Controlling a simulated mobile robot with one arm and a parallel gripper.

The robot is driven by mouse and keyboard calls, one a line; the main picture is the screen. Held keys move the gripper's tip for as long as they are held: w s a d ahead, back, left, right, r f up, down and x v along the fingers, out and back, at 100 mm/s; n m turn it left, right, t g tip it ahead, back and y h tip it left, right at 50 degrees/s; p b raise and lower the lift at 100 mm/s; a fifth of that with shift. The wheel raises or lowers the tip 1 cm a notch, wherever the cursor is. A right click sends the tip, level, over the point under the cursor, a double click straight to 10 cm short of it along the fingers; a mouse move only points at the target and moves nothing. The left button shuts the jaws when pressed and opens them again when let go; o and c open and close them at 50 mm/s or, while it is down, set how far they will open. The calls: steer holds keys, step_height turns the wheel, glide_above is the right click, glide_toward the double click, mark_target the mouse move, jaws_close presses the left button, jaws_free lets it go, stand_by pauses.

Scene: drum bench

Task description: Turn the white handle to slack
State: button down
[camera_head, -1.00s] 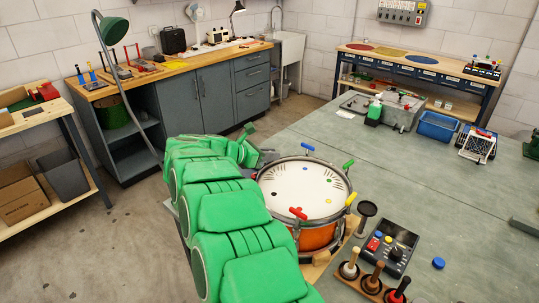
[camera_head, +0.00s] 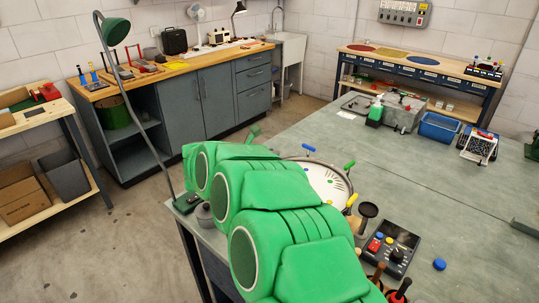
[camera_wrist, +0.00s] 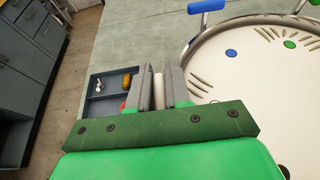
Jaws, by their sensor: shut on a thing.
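The drum (camera_head: 325,180) has a pale round head with coloured dots; its left and front are hidden behind my green arm in the head view. The drum also shows at the right of the wrist view (camera_wrist: 255,85). My gripper (camera_wrist: 161,70) is beside the drum's rim in the wrist view, its two grey fingers shut on the white handle (camera_wrist: 158,92). Only a narrow white strip of the handle shows between the fingers. My gripper is hidden in the head view. How far the handle is turned cannot be told.
Blue (camera_head: 309,148), green (camera_head: 349,164) and yellow (camera_head: 351,201) handles stand around the rim. A dark tray (camera_wrist: 95,108) with small items lies left of my fingers. A black control box (camera_head: 390,247) and a dark round-topped stand (camera_head: 367,210) are right of the drum.

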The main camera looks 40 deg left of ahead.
steer(key=shift+r, duration=0.1)
steer(key=c, duration=1.2)
jaws_free()
steer(key=shift+o, duration=0.2)
steer(key=shift+s, duration=0.1)
steer(key=v, duration=0.7)
steer(key=shift+s, duration=0.25)
steer(key=shift+r, duration=0.1)
